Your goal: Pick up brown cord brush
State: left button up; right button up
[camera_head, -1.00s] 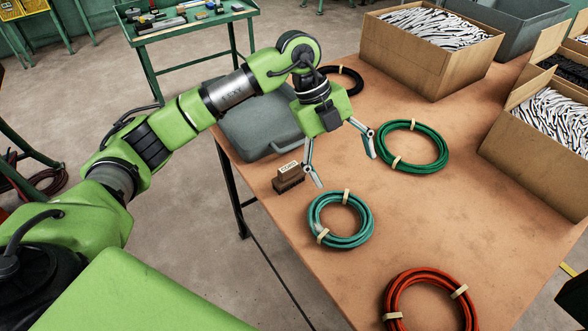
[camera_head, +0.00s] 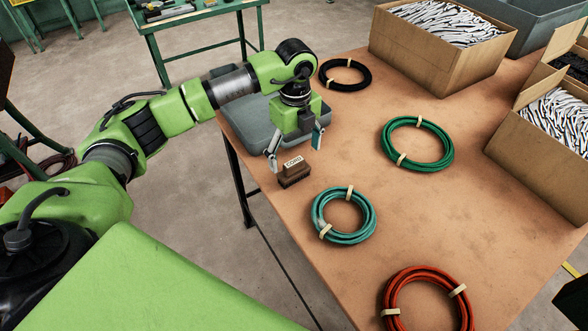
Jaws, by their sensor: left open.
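The brown cord brush (camera_head: 295,177) is a small dark brown block with a pale label. It sits near the left edge of the brown table (camera_head: 420,225). My left gripper (camera_head: 294,157) is open and points down just above and behind the brush. One finger is at the brush's left and the other is at its upper right. I cannot tell whether either finger touches it. My right gripper is not in view.
A teal coil (camera_head: 343,240) lies in front of the brush, with a red coil (camera_head: 385,308) nearer. A green coil (camera_head: 449,150) and a black coil (camera_head: 345,87) lie farther back. A grey case (camera_head: 245,133) is behind my gripper. Cardboard boxes (camera_head: 425,70) stand at back right.

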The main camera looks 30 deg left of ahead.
aim_at(294, 161)
pick_arm(q)
jog(key=f, duration=0.1)
jog(key=f+p, duration=0.1)
jog(key=f, duration=0.1)
jog(key=shift+s+f+p, duration=0.25)
jog(key=shift+f+p, duration=0.1)
jog(key=shift+p, duration=0.05)
jog(key=shift+a+f, duration=0.1)
jog(key=shift+f, duration=0.45)
jog(key=c, duration=1.2)
jog(key=shift+c, duration=0.2)
jog(key=shift+w+r, duration=0.1)
jog(key=shift+r, duration=0.1)
jog(key=shift+r+b, duration=0.6)
jog(key=shift+b, duration=0.05)
jog(key=shift+s+d+r+b, duration=0.8)
jog(key=shift+s+d+r, duration=0.2)
jog(key=shift+s+r, duration=1.05)
jog(key=shift+s+d+r+b, duration=0.85)
jog(key=shift+s+d+r, duration=0.2)
jog(key=shift+s+r, duration=0.95)
jog(key=shift+s+d+r+b, duration=0.9)
jog(key=shift+s+r, duration=0.85)
jog(key=shift+s, duration=0.6)
